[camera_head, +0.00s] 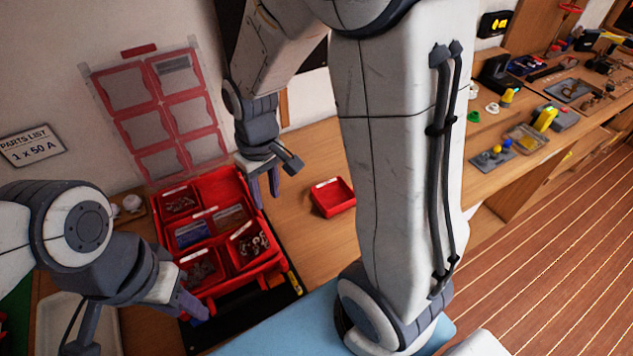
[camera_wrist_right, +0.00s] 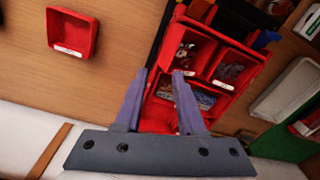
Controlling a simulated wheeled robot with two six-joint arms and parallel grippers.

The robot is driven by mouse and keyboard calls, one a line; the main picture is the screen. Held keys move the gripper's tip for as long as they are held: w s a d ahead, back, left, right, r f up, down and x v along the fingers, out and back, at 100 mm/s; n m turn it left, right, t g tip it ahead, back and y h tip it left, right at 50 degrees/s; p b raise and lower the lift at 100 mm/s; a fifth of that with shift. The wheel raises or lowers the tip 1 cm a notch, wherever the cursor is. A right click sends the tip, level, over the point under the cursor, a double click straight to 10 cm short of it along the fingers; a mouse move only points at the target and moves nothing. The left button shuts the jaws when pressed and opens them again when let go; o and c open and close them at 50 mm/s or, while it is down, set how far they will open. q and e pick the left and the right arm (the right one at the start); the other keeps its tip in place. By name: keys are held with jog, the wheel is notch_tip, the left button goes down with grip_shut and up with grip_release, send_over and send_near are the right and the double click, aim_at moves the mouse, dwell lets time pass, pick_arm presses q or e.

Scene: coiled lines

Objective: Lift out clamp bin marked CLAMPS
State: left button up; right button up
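A red case (camera_head: 262,270) on the bench holds several small red bins with white labels too small to read, so I cannot tell which says CLAMPS. One bin (camera_head: 249,244) holds metallic pieces; it also shows in the right wrist view (camera_wrist_right: 190,50). Other bins hold dark, bluish and brownish parts. The back right of the case looks bare. A separate empty red bin (camera_head: 332,197) lies on the bench, right of the case. My right gripper (camera_head: 265,190) is open and empty above the case's back right part. My left gripper (camera_head: 190,303) is at the case's front left; its finger gap is hidden.
A red-framed panel (camera_head: 160,115) is on the wall behind the case. A parts list sign (camera_head: 31,146) hangs at left. A pale tray (camera_head: 62,312) lies left of the case. Bare bench (camera_head: 310,150) lies to the right. Tools and parts crowd the far right bench.

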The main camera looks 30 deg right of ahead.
aim_at(333, 197)
jog(key=w+d+f+m, duration=0.1)
jog(key=d+f, duration=0.2)
jog(key=d, duration=0.2)
jog(key=w+d+f+m, duration=0.1)
jog(key=d+f, duration=0.3)
jog(key=d, duration=0.1)
jog(key=w+d+f+m+p, duration=0.1)
jog(key=w+d+f, duration=0.1)
jog(key=d+f, duration=0.2)
jog(key=shift+w+d+f, duration=0.1)
jog(key=shift+d+f, duration=0.15)
jog(key=shift+d, duration=0.25)
jog(key=shift+w+f+p, duration=0.15)
jog(key=shift+f+p, duration=0.85)
jog(key=shift+f, duration=2.1)
grip_shut()
